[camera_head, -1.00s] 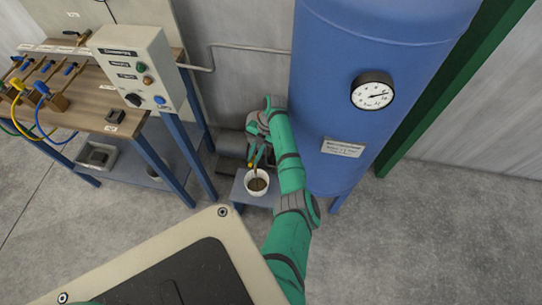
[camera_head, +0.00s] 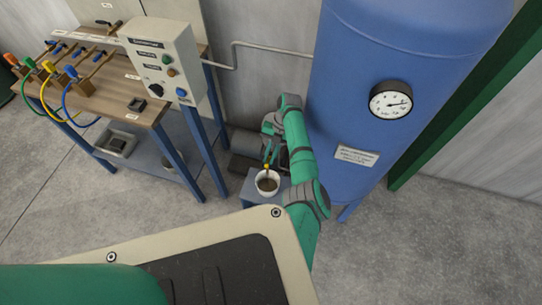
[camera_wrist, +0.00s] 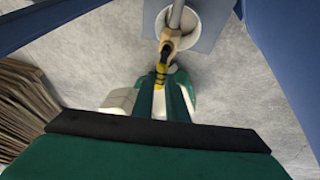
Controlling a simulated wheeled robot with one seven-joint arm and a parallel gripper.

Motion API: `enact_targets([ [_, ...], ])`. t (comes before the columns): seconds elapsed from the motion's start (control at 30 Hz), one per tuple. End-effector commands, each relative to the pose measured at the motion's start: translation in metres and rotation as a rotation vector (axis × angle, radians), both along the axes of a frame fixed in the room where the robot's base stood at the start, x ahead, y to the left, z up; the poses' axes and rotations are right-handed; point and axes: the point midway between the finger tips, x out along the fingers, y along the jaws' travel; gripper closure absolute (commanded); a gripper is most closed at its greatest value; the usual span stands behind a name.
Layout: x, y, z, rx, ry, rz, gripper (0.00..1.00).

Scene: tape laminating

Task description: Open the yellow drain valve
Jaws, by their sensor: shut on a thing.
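The yellow drain valve (camera_head: 267,167) shows as a small yellow spot just above a white cup (camera_head: 267,188) under the blue tank (camera_head: 365,130). In the wrist view its yellow handle (camera_wrist: 161,72), with black bands, lies between my fingertips and joins a brass valve body (camera_wrist: 170,40). My gripper (camera_head: 268,158) is shut on the yellow handle; the gripper also shows in the wrist view (camera_wrist: 160,88). The cup (camera_wrist: 160,22) stands beneath the outlet and has something brown in it. The handle's exact angle is hard to tell.
A workbench (camera_head: 120,88) with hoses and small valves stands at the left, with a control box (camera_head: 160,60) on its right end. The tank carries a gauge (camera_head: 391,100). The cup stands on a low blue-grey stand (camera_head: 247,188). Grey floor is open at the right.

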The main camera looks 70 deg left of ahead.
Motion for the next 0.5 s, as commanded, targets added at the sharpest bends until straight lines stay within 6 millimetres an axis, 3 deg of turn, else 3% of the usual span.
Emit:
enact_targets([
  [0.1,0.0027,-0.0009,-0.0005,-0.001,-0.004,-0.003,1.00],
  [0.13,0.0028,-0.0009,-0.0006,-0.001,-0.004,-0.003,0.83],
  [0.2,0.0028,-0.0009,-0.0005,-0.001,-0.004,-0.003,0.68],
  [0.5,0.0019,-0.0003,0.0007,0.000,-0.003,-0.003,0.68],
])
